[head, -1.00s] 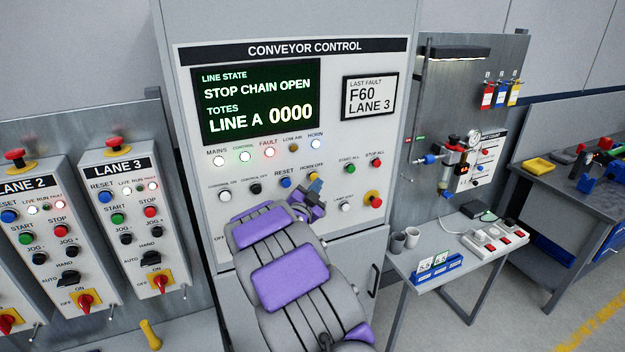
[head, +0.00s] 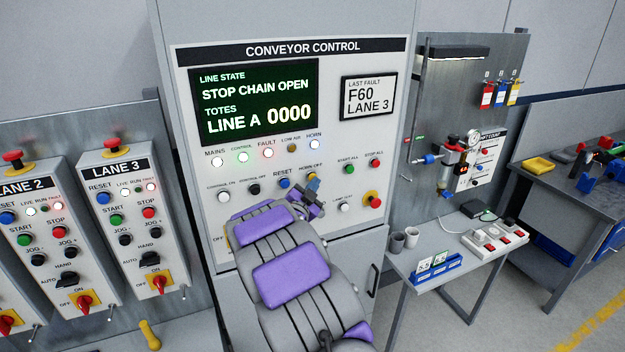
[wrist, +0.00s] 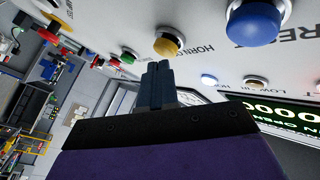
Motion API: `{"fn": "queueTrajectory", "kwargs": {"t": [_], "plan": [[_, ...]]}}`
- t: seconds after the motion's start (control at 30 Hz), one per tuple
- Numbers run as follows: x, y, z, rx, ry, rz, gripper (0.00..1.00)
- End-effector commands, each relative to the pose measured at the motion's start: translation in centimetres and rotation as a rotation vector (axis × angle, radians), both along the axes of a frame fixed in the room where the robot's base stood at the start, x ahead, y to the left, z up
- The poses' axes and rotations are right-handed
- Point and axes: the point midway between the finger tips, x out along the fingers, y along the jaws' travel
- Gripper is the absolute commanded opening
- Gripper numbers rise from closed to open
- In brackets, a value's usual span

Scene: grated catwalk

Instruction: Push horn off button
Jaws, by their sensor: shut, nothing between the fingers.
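The yellow HORN OFF button (wrist: 168,42) is on the white conveyor control panel, beside the blue RESET button (wrist: 254,22). My gripper (wrist: 157,68) is shut and empty, its dark blue fingers close together and pointing toward the panel near the yellow button. A gap or contact between tips and button cannot be told. In the head view, my gripper (head: 312,187) is just below the HORN OFF label and partly covers the button (head: 312,175). The HORN lamp (head: 314,144) above is lit bluish white.
The blue RESET button (head: 284,183) is left of my gripper. Green START ALL (head: 350,169) and red STOP ALL (head: 374,163) buttons are to the right, with a red emergency stop (head: 373,199) below. Lane boxes (head: 125,170) stand at left and a small table (head: 455,262) at right.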

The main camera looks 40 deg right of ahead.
Motion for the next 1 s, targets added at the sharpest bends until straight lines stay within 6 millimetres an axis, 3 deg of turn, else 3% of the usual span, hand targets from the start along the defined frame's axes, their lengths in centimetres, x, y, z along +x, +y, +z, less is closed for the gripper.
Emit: {"fn": "queueTrajectory", "kwargs": {"t": [1.0], "plan": [[0.91, -0.18, -0.09, 0.001, 0.002, 0.001, 0.0]]}}
